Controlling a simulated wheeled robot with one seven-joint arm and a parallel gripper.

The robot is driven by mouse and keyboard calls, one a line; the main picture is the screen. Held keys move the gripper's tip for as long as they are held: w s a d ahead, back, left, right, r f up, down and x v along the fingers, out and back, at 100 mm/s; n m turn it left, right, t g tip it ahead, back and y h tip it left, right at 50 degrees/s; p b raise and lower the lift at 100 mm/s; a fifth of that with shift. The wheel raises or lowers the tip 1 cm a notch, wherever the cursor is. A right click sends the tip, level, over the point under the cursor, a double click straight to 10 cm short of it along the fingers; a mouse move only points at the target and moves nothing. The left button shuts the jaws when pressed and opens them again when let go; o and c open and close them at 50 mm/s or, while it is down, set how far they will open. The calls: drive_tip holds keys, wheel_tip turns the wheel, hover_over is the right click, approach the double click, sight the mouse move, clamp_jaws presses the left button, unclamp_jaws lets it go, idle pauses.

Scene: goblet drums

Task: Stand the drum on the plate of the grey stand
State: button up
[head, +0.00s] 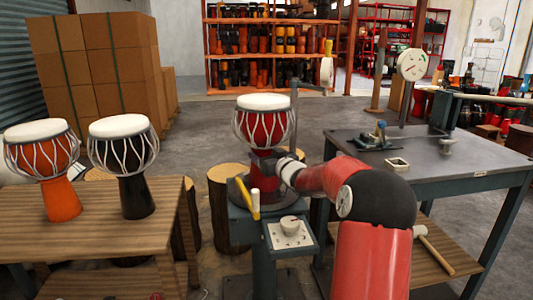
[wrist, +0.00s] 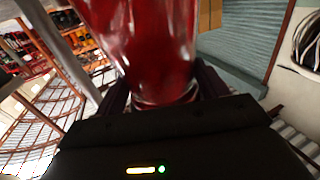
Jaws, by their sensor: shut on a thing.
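A red goblet drum (head: 265,128) with a white head and pale ropes is upright over the grey stand (head: 263,250) in the head view. My gripper (head: 270,160) is shut around the drum's narrow waist, coming in from the right. In the wrist view the glossy red drum body (wrist: 155,50) fills the space between the dark fingers (wrist: 163,90). The round plate (head: 238,192) shows at the drum's foot. The drum and my arm partly hide it. I cannot tell whether the foot touches the plate.
A yellow handle (head: 255,205) and a control box (head: 290,232) are on the stand's front. An orange drum (head: 50,165) and a black drum (head: 125,165) stand on the wooden table (head: 165,220) at left. A grey workbench (head: 450,165) is at right, log stools (head: 220,205) behind.

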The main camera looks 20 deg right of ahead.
drive_tip(key=o, duration=1.8)
drive_tip(key=shift+r, duration=0.15)
drive_tip(key=s, duration=1.2)
drive_tip(key=shift+d+b, duration=0.35)
drive_tip(key=shift+d, duration=0.05)
